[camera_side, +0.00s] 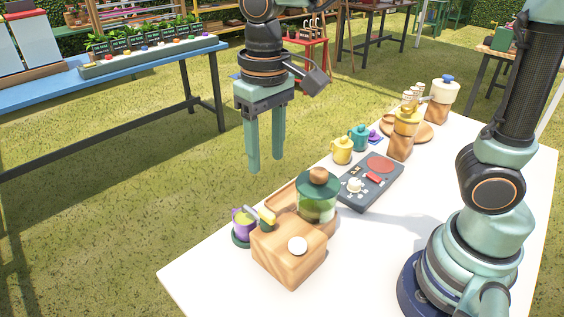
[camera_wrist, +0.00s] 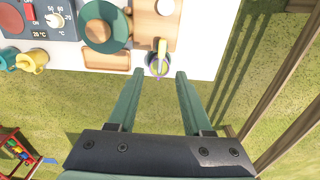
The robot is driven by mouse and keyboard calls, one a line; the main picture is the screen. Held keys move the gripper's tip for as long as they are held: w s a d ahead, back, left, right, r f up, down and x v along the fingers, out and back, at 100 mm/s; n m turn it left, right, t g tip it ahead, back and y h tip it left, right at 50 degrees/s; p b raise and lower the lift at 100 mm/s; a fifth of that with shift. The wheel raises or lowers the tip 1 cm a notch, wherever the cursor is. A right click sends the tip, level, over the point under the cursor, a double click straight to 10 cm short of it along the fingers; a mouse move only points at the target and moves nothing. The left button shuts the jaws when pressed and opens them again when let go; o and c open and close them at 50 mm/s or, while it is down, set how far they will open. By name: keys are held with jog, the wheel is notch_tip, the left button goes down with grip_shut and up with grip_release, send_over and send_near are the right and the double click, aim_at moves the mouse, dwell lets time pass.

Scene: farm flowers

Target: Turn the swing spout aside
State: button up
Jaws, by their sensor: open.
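A yellow swing spout (camera_side: 265,217) juts from a wooden dispenser block (camera_side: 285,255) at the near left of the white table. It also shows in the wrist view (camera_wrist: 162,47), over a purple cup (camera_wrist: 159,66). The purple cup (camera_side: 242,221) stands on a dark green coaster (camera_side: 241,240) beside the block, partly behind the spout. My gripper (camera_side: 265,164) is open and empty, fingers pointing down, above the table's far-left edge and apart from the spout. In the wrist view the fingertips (camera_wrist: 155,74) lie either side of the cup, with clear gaps.
A lidded jar (camera_side: 318,203) stands behind the block, which carries a white knob (camera_side: 297,245). A grey control panel (camera_side: 371,181), yellow mug (camera_side: 342,150) and teal mug (camera_side: 358,137) stand farther back. Open lawn lies left of the table.

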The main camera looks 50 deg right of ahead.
aim_at(267, 212)
jog(key=f, duration=1.2)
jog(key=shift+a+f, duration=0.15)
jog(key=shift+a, duration=0.1)
grip_shut()
dwell(1.1)
